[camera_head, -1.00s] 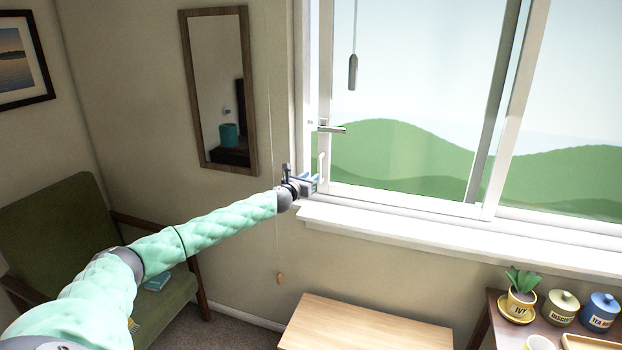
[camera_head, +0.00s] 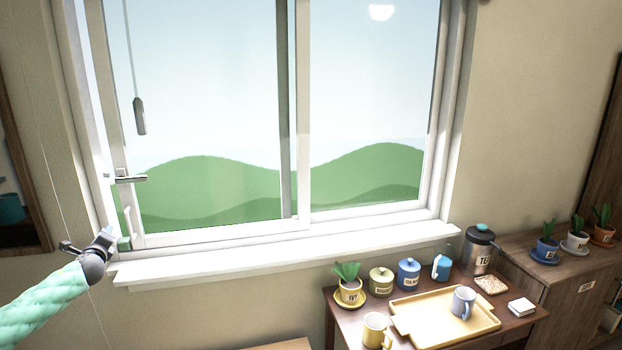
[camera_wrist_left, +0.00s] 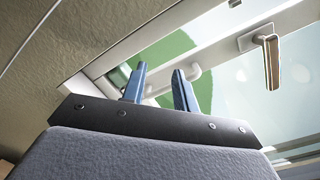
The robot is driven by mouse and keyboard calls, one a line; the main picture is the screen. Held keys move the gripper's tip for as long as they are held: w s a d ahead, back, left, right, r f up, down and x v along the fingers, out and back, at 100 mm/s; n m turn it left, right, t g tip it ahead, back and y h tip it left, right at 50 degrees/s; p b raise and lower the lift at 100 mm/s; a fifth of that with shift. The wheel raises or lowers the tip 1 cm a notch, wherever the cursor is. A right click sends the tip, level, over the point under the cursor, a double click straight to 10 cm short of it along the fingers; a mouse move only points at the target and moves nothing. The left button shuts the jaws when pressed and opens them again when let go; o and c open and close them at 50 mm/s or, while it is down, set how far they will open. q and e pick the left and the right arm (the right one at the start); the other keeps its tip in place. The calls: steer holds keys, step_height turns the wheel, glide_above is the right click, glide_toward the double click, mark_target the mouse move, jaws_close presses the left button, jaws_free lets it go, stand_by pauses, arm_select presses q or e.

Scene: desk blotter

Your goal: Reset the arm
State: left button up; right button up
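My left gripper (camera_head: 108,236) is at the lower left corner of the window, just beside the white pull handle (camera_head: 128,224) on the sash. In the left wrist view its two blue fingers (camera_wrist_left: 159,82) stand apart with nothing seen between them. Whether a finger touches the handle or frame, I cannot tell. My mint padded left arm (camera_head: 45,302) comes in from the lower left. A metal lever handle (camera_head: 130,179) sits above the gripper; it shows at the upper right in the left wrist view (camera_wrist_left: 271,62). My right gripper is out of view.
The window sill (camera_head: 290,253) runs right from the gripper. A cord weight (camera_head: 139,116) hangs before the glass. A dark table (camera_head: 345,318) holds a potted ivy (camera_head: 348,285), canisters, mugs and a yellow tray (camera_head: 415,335). A cabinet (camera_head: 570,280) with potted plants stands right.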

arm_select(q)
steer(key=s+d+f+n+g+y, duration=0.1)
steer(key=s+d+f+n+g, duration=0.15)
steer(key=d+n, duration=0.85)
steer(key=s+d+f+n+g+h, duration=0.1)
steer(key=s+d+f+n+g, duration=0.1)
steer(key=s+d+f, duration=0.55)
steer(key=s+d+f+n+g+h, duration=0.2)
steer(key=s+d+f, duration=0.2)
steer(key=d+f, duration=0.5)
steer(key=s+d+f+n+g+h, duration=0.1)
steer(key=s+d+f+n+g, duration=0.15)
steer(key=s+d+f, duration=0.6)
steer(key=s+d+f+n+g+h, duration=0.1)
steer(key=s+d+f+g, duration=0.1)
steer(key=s+d+f, duration=0.3)
steer(key=s+d+f+n+g+h, duration=0.1)
steer(key=s+d+f, duration=0.5)
steer(key=s+f, duration=0.6)
steer(key=s+d+f+n+g+h, duration=0.1)
steer(key=s+d+f, duration=0.4)
steer(key=s, duration=1.7)
step_height(320, 180, down, 5)
steer(key=shift+s+d+r+g+h, duration=0.2)
steer(key=shift+g+h, duration=0.4)
steer(key=shift+g, duration=0.5)
